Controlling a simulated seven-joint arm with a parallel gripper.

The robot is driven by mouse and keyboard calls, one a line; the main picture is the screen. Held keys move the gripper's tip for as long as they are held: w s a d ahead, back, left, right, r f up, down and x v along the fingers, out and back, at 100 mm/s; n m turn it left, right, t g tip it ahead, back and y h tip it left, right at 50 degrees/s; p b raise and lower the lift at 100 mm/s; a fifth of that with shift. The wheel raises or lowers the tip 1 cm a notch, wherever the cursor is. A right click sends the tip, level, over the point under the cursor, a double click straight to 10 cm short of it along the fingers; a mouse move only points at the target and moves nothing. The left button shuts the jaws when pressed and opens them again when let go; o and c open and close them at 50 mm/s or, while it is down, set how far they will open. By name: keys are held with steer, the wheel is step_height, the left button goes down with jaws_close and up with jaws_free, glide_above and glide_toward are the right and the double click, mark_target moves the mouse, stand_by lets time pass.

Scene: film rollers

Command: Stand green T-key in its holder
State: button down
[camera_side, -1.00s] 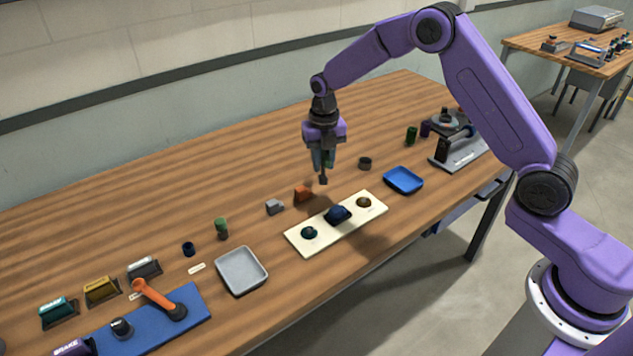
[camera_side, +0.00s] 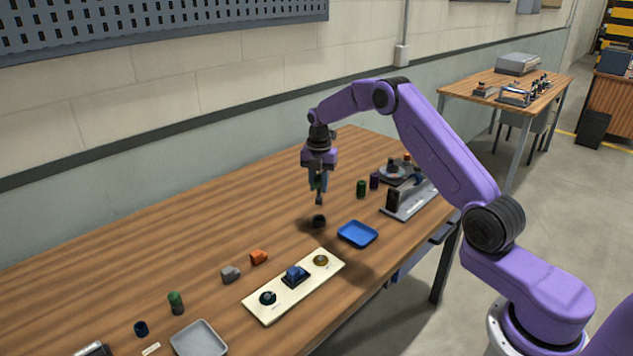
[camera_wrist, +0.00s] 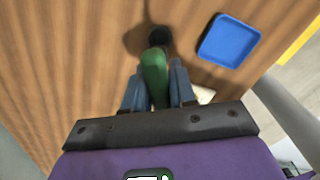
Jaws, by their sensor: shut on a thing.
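My gripper (camera_side: 318,186) is shut on the green T-key, whose dark shaft (camera_side: 319,199) hangs roughly upright below the fingers in the side view. In the wrist view, the green handle (camera_wrist: 155,70) shows between the two fingers of my gripper (camera_wrist: 158,84). The holder, a small dark round cup (camera_side: 319,221), stands on the table just below the shaft's tip. A small gap shows between tip and cup in the side view. In the wrist view the dark round shape (camera_wrist: 159,36) beyond the handle is at the cup's place; the shaft's lower end cannot be told from it.
A blue tray (camera_side: 358,234) lies close to the right of the cup. A cream panel with knobs (camera_side: 262,311) lies nearer the front. Green (camera_side: 361,189) and purple (camera_side: 374,181) cylinders stand behind right. Table left of the cup is clear.

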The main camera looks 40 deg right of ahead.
mark_target(319, 198)
steer(key=shift+f, duration=3.65)
steer(key=shift+f, duration=0.15)
steer(key=shift+c, duration=2.3)
jaws_free()
steer(key=shift+r, duration=3.5)
steer(key=shift+a, duration=0.1)
